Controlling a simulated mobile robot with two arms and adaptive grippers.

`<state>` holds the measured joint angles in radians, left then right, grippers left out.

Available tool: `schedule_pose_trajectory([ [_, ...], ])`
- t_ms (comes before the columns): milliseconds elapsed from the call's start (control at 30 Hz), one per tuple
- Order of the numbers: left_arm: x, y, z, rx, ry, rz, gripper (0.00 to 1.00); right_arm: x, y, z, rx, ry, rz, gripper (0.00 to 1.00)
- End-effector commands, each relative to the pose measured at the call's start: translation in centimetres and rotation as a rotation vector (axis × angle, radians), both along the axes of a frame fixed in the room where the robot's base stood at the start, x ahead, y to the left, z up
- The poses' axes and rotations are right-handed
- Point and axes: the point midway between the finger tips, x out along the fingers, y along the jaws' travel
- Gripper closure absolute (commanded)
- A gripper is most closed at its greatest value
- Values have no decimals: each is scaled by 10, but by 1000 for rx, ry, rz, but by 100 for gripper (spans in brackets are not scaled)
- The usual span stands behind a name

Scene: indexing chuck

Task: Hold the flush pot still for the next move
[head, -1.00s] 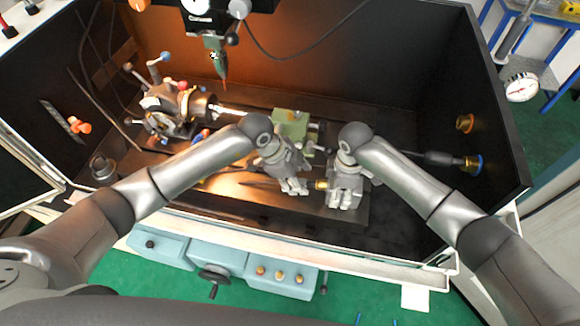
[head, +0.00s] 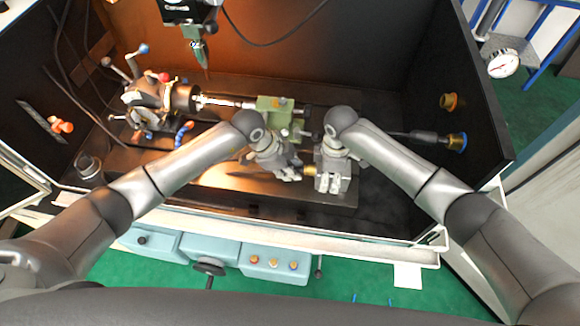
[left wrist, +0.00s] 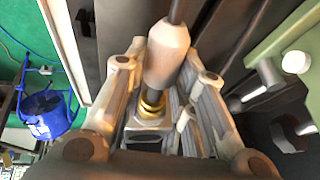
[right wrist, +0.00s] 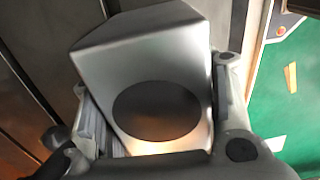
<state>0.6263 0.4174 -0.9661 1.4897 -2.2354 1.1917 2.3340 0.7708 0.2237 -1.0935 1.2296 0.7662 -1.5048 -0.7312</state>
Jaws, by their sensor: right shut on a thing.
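The flush pot appears to be the grey metal box with a round dark opening (right wrist: 158,58) in the right wrist view. My right gripper (head: 332,184) is shut on it, its fingers on either side of the box. My left gripper (head: 290,176) is just left of my right one in the head view. In the left wrist view, a pale wooden handle (left wrist: 167,55) with a brass collar (left wrist: 153,103) and a dark rod lies between my left fingers. I cannot tell whether they press on it.
A green block (head: 275,110) stands behind the grippers. A chuck unit with coloured knobs (head: 150,98) is at the left. A dark rod with a brass end (head: 456,141) sticks out at the right. Dark walls enclose the tray. Green floor shows in front.

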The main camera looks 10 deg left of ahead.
Motion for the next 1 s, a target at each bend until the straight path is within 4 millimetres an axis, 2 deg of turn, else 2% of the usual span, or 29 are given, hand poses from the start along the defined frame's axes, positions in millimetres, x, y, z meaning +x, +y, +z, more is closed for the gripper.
schedule_pose_trajectory([
  [33,0,0,0,0,0,0,81,-2,0,-2,-2,5,0,75],
  [200,0,0,0,0,0,0,100,-2,0,-3,-2,5,0,75],
  [1000,1,14,-3,5,0,3,100,-1,-3,-3,-6,4,-2,75],
])
